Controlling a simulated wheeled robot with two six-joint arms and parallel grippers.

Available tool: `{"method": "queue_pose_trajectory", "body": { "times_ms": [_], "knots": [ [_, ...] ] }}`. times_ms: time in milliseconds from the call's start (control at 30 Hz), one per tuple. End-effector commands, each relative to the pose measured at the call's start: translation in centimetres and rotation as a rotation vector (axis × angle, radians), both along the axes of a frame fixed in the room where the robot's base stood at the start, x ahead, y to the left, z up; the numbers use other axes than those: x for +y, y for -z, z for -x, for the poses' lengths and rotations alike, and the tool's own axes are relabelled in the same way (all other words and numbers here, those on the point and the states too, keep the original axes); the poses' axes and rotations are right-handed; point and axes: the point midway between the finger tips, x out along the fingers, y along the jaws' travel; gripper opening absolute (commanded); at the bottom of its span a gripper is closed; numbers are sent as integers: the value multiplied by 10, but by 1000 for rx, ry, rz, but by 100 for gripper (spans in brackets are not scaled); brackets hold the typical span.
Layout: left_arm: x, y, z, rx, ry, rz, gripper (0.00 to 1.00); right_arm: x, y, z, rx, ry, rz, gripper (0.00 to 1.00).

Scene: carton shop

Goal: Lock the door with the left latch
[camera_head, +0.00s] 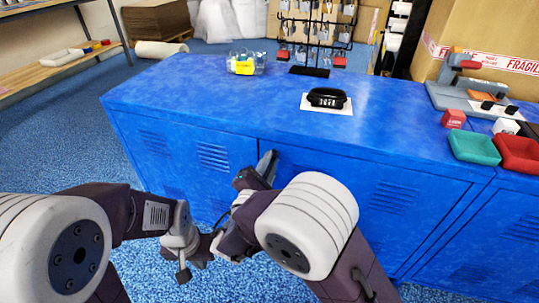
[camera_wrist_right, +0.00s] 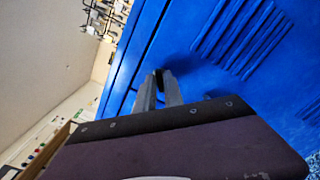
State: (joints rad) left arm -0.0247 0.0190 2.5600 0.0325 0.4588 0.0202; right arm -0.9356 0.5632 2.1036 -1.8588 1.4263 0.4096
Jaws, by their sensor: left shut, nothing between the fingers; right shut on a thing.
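The blue locker cabinet has a left door (camera_head: 180,150) and a wider middle door (camera_head: 400,190), both looking closed and flush. My right gripper (camera_head: 267,165) is at the seam between these doors, just below the cabinet top. In the right wrist view its fingers (camera_wrist_right: 160,88) are close together against the blue front. It is shut on a small part there, seemingly the left latch, which the fingers hide. My left gripper (camera_head: 184,262) is low in front of the left door, apart from it, shut and empty.
On the blue top are a black combination lock (camera_head: 327,97) on a white pad, a clear tray (camera_head: 245,63) with a yellow label, and a rack of hanging locks (camera_head: 315,30). Red (camera_head: 517,152) and green (camera_head: 473,147) trays are at right. Blue floor is open at left.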

Motion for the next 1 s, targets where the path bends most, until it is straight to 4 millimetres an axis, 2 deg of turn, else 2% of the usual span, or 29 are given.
{"method": "queue_pose_trajectory", "body": {
  "times_ms": [33,600,1000],
  "knots": [
    [0,-12,0,0,0,0,0,0,-5,0,17,0,43,0],
    [0,-80,0,0,0,0,0,0,-5,0,179,0,543,0],
    [0,-109,0,0,0,0,0,0,-2,0,251,-1,768,0]
  ]
}}
